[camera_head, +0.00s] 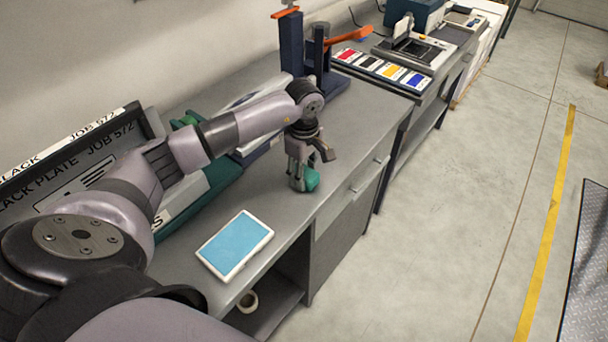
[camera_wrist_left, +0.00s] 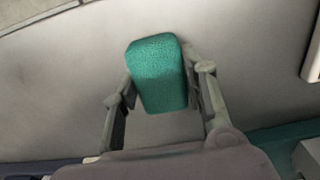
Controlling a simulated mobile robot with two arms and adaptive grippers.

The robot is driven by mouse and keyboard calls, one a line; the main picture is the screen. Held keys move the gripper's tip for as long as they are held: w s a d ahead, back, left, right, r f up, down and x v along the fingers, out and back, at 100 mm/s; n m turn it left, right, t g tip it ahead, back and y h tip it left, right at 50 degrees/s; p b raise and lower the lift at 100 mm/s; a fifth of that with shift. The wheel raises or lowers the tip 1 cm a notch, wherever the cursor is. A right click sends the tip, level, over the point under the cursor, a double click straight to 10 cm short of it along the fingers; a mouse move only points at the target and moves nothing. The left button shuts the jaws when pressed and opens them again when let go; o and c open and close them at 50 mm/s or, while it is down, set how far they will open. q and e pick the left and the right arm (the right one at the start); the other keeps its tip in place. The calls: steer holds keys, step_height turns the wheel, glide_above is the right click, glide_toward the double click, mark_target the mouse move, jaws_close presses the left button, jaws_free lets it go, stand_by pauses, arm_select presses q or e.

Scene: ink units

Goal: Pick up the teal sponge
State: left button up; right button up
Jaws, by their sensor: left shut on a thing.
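The teal sponge (camera_wrist_left: 157,75) is a small rounded block between the two fingers of my left gripper (camera_wrist_left: 160,90) in the left wrist view. The fingers press on its two sides. In the head view my left gripper (camera_head: 304,180) points down over the grey bench, with the sponge (camera_head: 311,179) at its fingertips. I cannot tell for sure whether the sponge touches the bench top. My right gripper is not in view.
The grey bench (camera_head: 325,200) holds a white-framed blue pad (camera_head: 236,245) in front and a dark upright press with an orange handle (camera_head: 291,45) behind. Black plates labelled JOB 572 (camera_head: 75,160) lean at the left. Colour cards (camera_head: 382,68) lie farther back. The floor at right is open.

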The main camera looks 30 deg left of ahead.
arm_select(q)
steer(key=shift+r, duration=0.15)
steer(key=shift+r, duration=0.3)
step_height(320, 180, up, 19)
steer(key=b, duration=0.2)
